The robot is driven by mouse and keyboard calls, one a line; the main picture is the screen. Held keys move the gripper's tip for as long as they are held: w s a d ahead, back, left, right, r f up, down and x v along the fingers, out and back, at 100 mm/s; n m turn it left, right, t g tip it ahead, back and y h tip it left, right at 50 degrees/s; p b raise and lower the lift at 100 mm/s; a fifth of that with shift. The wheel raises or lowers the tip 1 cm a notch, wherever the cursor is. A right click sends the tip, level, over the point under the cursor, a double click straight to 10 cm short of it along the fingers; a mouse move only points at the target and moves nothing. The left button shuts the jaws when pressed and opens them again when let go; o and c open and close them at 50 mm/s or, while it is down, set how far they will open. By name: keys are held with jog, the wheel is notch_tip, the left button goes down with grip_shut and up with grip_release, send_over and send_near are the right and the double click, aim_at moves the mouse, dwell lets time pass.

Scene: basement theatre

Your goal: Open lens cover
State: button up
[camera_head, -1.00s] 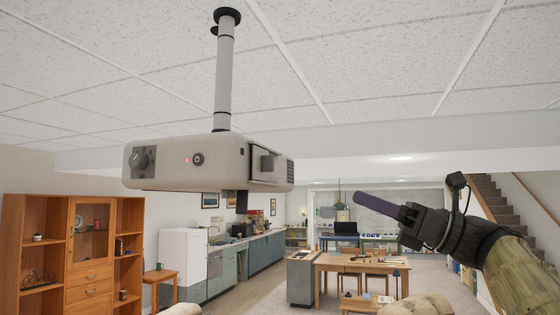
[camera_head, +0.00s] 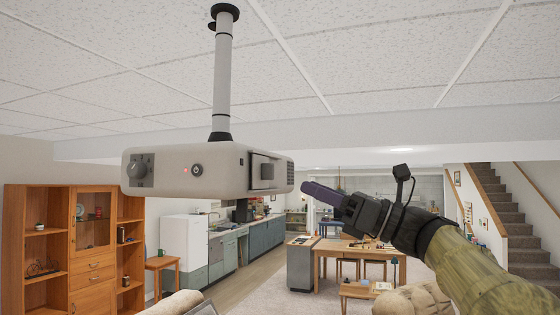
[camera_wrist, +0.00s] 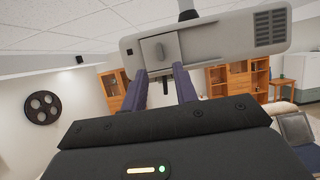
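The projector (camera_head: 225,160) is a pale grey box hanging from the ceiling on a pole. Its lens cover (camera_head: 263,168) is a grey plate with a raised handle on the side face, and no lens shows there. In the wrist view the lens cover (camera_wrist: 151,49) is ahead of the fingertips, with its handle (camera_wrist: 159,50) above the gap between them. My gripper (camera_head: 306,187) has purple fingers and is just right of the projector in the head view, apart from it in the picture. In the wrist view my gripper (camera_wrist: 161,72) is open and empty.
The pole (camera_head: 223,80) rises from the projector to the ceiling. A wooden cabinet (camera_head: 92,262) stands at the left, a wooden table (camera_head: 335,252) lies behind and below, and stairs (camera_head: 497,205) rise at the right. The air around the projector's cover side looks clear.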

aim_at(267, 172)
jog(key=p+x, duration=0.4)
jog(key=x, duration=0.4)
grip_shut()
